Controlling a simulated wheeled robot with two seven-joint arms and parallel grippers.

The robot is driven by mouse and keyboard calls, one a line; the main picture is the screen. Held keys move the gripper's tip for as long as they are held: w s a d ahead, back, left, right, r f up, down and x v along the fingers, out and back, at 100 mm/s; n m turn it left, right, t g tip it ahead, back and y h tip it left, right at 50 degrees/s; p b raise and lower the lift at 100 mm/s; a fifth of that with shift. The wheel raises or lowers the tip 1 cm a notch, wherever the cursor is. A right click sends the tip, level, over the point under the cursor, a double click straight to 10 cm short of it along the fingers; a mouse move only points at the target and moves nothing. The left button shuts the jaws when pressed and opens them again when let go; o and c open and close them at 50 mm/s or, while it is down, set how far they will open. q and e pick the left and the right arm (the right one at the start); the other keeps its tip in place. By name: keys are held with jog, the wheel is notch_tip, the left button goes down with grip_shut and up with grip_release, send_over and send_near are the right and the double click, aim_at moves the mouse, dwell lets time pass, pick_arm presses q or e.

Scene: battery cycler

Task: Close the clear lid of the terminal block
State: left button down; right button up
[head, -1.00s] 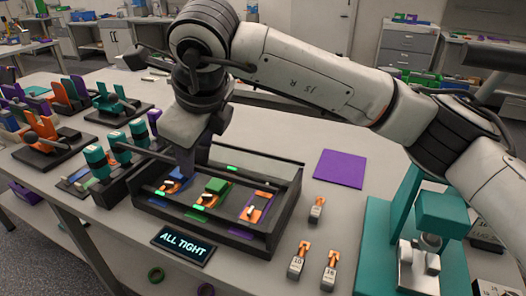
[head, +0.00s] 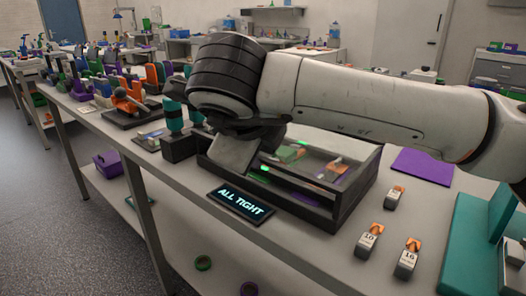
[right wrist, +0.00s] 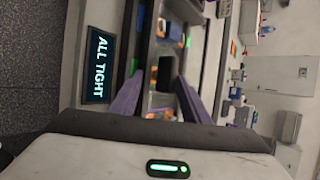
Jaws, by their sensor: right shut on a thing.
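The terminal block (head: 358,190) is a black box on the bench in the middle of the head view, with several coloured terminals inside. Its clear lid (head: 335,143) shows as a hazy pane above the terminals; how far it is tilted is hard to tell. My right gripper (head: 236,155) is at the left end of the block, its fingertips hidden in the head view. In the right wrist view its purple fingers (right wrist: 163,90) reach over the block on either side of a dark part, and it is shut on what appears to be the lid. My left gripper is not in view.
A display reading "ALL TIGHT" (head: 241,203) lies in front of the block. Several small labelled pieces (head: 368,240) stand to the right, before a teal fixture (head: 475,240). A purple mat (head: 422,167) lies behind. Teal-topped posts (head: 173,117) stand close on the left.

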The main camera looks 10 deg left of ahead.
jog(key=shift+s+a+f, duration=0.1)
jog(key=shift+s+f, duration=0.1)
jog(key=shift+f, duration=0.25)
jog(key=shift+s+a+f, duration=0.1)
jog(key=shift+s+f, duration=0.1)
jog(key=shift+f, duration=0.25)
jog(key=o, duration=1.1)
jog(key=shift+r, duration=0.1)
jog(key=v, duration=1)
jog(key=shift+d+r, duration=0.15)
jog(key=shift+r, duration=0.4)
jog(key=shift+w, duration=0.15)
